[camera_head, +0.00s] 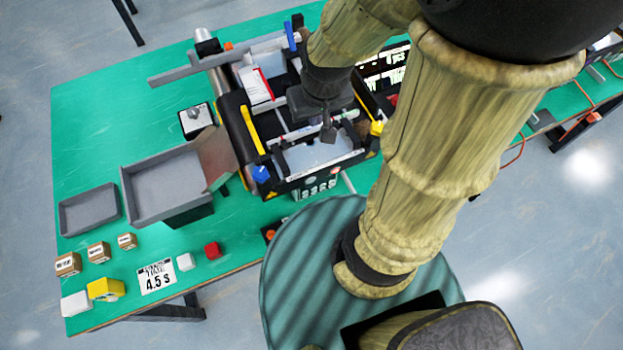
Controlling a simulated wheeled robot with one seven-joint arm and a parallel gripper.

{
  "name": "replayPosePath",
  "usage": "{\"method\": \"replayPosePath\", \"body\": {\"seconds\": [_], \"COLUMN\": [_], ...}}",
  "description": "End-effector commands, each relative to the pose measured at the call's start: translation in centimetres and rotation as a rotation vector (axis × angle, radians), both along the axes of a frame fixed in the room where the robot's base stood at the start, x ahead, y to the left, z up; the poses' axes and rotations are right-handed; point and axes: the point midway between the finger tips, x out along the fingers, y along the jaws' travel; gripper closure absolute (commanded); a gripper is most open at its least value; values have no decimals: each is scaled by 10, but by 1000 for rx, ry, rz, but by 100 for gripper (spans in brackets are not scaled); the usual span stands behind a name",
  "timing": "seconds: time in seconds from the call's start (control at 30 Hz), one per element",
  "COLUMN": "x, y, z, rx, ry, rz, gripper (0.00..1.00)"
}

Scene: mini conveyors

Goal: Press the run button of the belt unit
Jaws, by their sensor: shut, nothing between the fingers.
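The belt unit (247,128) stands on the green table, a dark-sided conveyor with yellow strips. A small panel (315,187) with a row of pale marks shows on its near side. I cannot make out which part is the run button; it is too small or hidden. My gripper (328,136) is shut and empty, pointing down over the belt unit's pale middle part. I cannot tell whether its tips touch anything.
A large grey tray (128,190) and a smaller grey tray (62,217) lie to the left. A box with a knob (197,119) sits left of the unit. The table's far left is clear.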

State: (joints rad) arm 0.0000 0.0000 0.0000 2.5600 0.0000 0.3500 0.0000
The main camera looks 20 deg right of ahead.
Motion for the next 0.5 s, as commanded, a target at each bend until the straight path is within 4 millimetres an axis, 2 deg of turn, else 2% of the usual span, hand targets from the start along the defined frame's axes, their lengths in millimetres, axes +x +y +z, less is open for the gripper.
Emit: {"method": "replayPosePath", "body": {"seconds": [0.37, 0.5], "x": [0, 0], "y": [0, 0], "z": [0, -14], "rx": [0, 0], "ry": [0, 0], "rz": [0, 0], "gripper": [100, 100]}}
